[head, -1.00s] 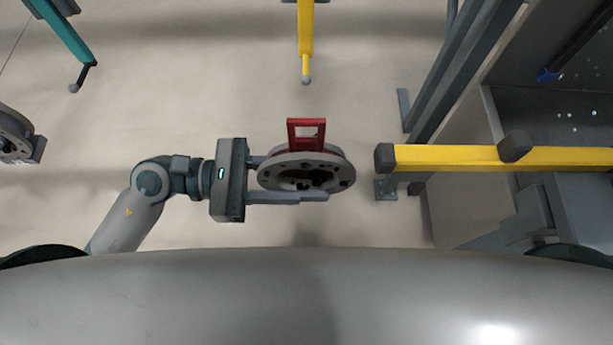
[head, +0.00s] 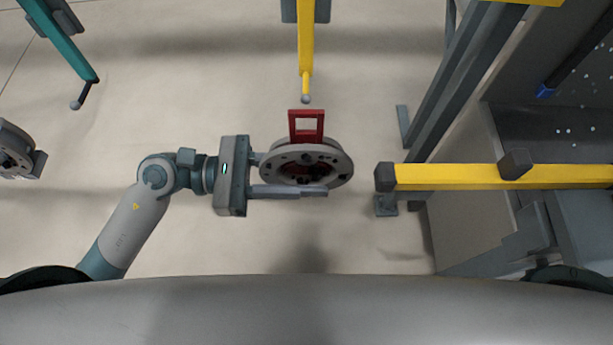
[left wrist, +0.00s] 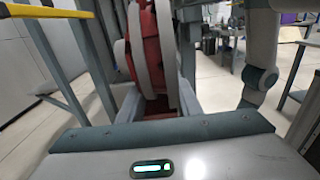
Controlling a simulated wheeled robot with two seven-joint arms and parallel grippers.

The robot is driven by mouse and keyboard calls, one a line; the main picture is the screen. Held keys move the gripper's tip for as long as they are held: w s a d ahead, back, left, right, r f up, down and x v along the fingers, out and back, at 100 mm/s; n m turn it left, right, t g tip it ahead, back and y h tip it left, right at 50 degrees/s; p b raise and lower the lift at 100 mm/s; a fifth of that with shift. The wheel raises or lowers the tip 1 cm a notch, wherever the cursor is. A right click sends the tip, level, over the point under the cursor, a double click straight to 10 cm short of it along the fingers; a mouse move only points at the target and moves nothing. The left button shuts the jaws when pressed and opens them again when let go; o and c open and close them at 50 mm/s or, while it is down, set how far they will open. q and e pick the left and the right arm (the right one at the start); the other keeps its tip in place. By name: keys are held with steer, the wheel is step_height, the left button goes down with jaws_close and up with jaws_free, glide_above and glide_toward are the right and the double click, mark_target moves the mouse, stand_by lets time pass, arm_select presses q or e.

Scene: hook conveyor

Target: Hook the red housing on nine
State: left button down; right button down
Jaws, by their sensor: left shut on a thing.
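The red housing (head: 306,122) has a grey round flange with holes and a red rectangular loop on top. My left gripper (head: 290,176) is shut on it, one finger on each side, and holds it up in front of my body. In the left wrist view the red and grey housing (left wrist: 150,50) stands between the fingers. A yellow hook arm (head: 305,45) with a small grey ball tip hangs just beyond the loop, apart from it. I cannot read a number on it. My right gripper is not in view.
A teal hook arm (head: 62,40) hangs at the upper left. A grey round part (head: 15,150) is at the left edge. A yellow rail (head: 480,176) on grey posts is close on the right. Pale floor lies between.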

arm_select(q)
steer(key=w+f+b, duration=0.1)
steer(key=w+b, duration=0.1)
steer(key=w, duration=0.5)
steer(key=shift+f+b, duration=0.2)
steer(key=shift+b, duration=0.1)
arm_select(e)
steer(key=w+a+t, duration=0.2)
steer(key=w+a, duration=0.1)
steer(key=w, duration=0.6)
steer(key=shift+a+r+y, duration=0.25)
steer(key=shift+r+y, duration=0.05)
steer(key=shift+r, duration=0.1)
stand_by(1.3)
arm_select(q)
steer(key=shift+w, duration=0.1)
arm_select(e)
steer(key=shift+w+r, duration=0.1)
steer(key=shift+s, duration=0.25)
arm_select(q)
steer(key=c, duration=1.2)
jaws_free()
steer(key=shift+f, duration=0.2)
steer(key=shift+a, duration=0.15)
